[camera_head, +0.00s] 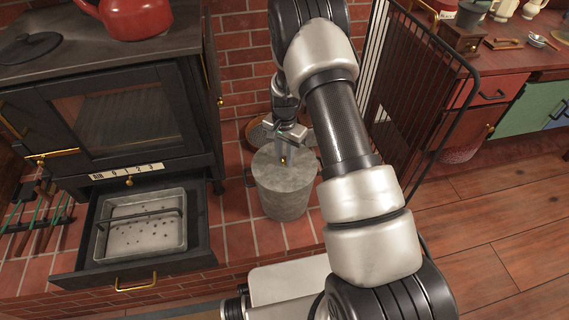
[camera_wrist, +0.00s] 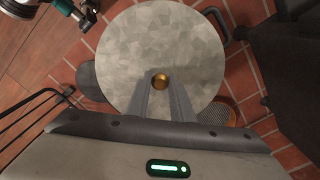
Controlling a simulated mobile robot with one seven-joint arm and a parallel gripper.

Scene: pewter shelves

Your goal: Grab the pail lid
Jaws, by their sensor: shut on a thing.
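The pail lid (camera_head: 283,169) is a round grey metal disc resting on top of the grey pail (camera_head: 281,204). It fills the upper middle of the wrist view (camera_wrist: 158,45) and has a small brass knob (camera_wrist: 160,82) at its centre. My gripper (camera_head: 284,160) reaches down from above to the lid. In the wrist view its two fingers (camera_wrist: 161,84) are shut on the knob, one on each side. The lid hides the inside of the pail. I cannot tell whether any gap lies between lid and pail.
A black stove (camera_head: 120,115) stands left of the pail, its lower drawer pulled out with a metal tray (camera_head: 100,240) in it. A red kettle (camera_head: 135,16) is on top. A black metal fire screen (camera_head: 425,100) stands to the right. Wooden floor at lower right is clear.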

